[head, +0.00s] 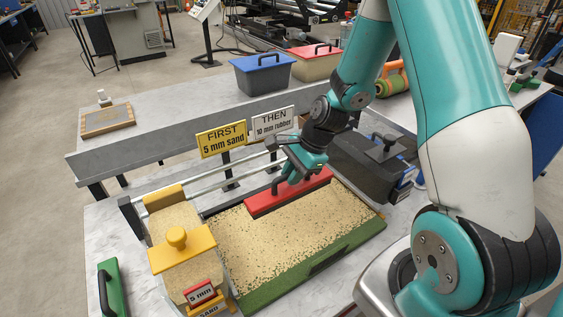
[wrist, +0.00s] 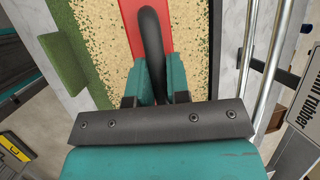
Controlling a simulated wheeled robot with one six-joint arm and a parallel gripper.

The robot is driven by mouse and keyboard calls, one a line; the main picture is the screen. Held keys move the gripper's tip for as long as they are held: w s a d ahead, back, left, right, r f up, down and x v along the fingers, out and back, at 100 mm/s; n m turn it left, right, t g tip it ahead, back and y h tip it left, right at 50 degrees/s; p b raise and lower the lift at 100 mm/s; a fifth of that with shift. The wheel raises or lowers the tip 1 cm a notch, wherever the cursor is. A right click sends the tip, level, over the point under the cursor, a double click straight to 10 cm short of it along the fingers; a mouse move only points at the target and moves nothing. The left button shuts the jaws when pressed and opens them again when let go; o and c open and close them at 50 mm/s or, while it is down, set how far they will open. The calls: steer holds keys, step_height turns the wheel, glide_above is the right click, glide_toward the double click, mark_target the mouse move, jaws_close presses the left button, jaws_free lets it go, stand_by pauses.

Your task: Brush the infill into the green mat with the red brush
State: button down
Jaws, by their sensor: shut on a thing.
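The green mat (head: 262,292) lies in a tray on the table, mostly covered by tan sandy infill (head: 290,237) with green specks showing through. The red brush (head: 262,204) lies across the far part of the mat, its long block over the infill. My gripper (head: 290,182) is shut on the brush's dark arched handle. In the wrist view the handle (wrist: 151,45) passes between the fingers, with the red block (wrist: 127,12) beneath. The bristles are hidden, so contact with the infill cannot be told.
A yellow-topped sand hopper marked 5 mm (head: 182,250) stands at the mat's left end. Rails run behind the mat. Signs read FIRST 5 mm sand (head: 221,139) and THEN 10 mm rubber (head: 273,123). A dark hopper (head: 375,160) stands right.

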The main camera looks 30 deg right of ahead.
mark_target(291, 193)
steer(key=shift+f+b, duration=3.5)
steer(key=shift+f, duration=0.05)
steer(key=shift+r, duration=0.15)
